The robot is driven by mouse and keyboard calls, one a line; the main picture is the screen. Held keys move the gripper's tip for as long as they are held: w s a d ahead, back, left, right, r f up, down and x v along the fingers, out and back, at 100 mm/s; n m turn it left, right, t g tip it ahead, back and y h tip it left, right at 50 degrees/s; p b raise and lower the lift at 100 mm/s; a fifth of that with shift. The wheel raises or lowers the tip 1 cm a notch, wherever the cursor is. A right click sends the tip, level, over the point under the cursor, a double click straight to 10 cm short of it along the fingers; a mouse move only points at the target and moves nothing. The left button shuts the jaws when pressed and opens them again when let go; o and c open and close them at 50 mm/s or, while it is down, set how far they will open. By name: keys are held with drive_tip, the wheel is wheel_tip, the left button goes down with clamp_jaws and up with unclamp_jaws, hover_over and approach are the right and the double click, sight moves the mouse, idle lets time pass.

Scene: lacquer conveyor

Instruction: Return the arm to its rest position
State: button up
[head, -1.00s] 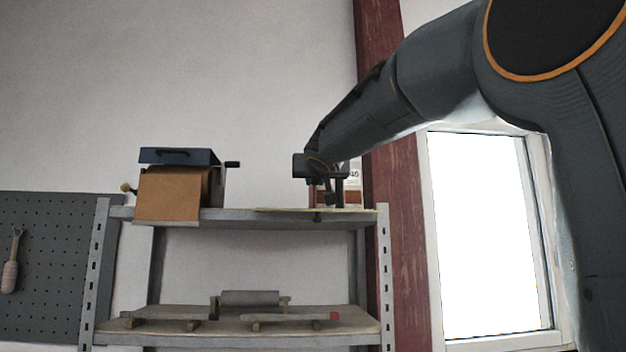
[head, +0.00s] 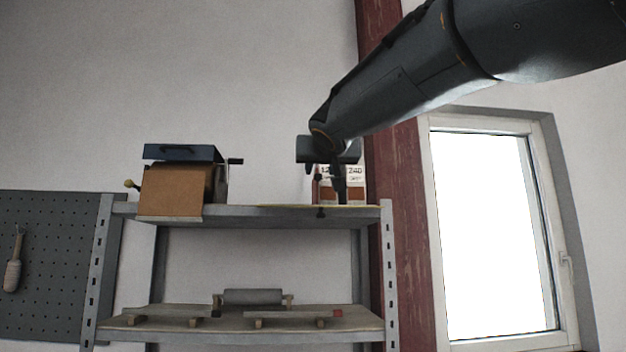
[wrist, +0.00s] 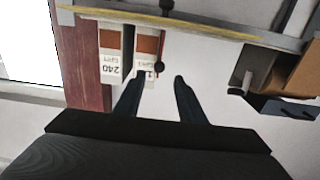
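My gripper (head: 325,172) is in front of the right end of the shelf's top board in the head view, with my arm reaching in from the upper right. In the wrist view, the two dark fingers of my gripper (wrist: 158,92) are spread apart with nothing between them. Behind them stand boxes with white and brown faces, one marked 240 (wrist: 112,65). In the head view the boxes (head: 352,183) are partly hidden by my gripper.
The metal shelf (head: 270,218) holds a brown box-like device with a blue top (head: 175,190) at upper left and a grey roller (head: 253,297) below. A red post (head: 400,200) and a window (head: 490,230) stand right. A pegboard (head: 50,260) hangs left.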

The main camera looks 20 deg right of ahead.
drive_tip(key=shift+s+a, duration=0.15)
drive_tip(key=shift+s, duration=0.3)
drive_tip(key=a+f+n+g+y+p, duration=0.25)
drive_tip(key=f+g, duration=0.55)
drive_tip(key=f, duration=2.9)
drive_tip(key=s+a+f+g+y+p, duration=0.1)
drive_tip(key=s+f+g, duration=0.6)
drive_tip(key=s+f, duration=1.7)
wheel_tip(320, 180, down, 4)
drive_tip(key=shift+s+a+r+g+p, duration=0.3)
drive_tip(key=shift+a+p, duration=0.35)
drive_tip(key=shift+a, duration=0.5)
drive_tip(key=shift+y, duration=0.25)
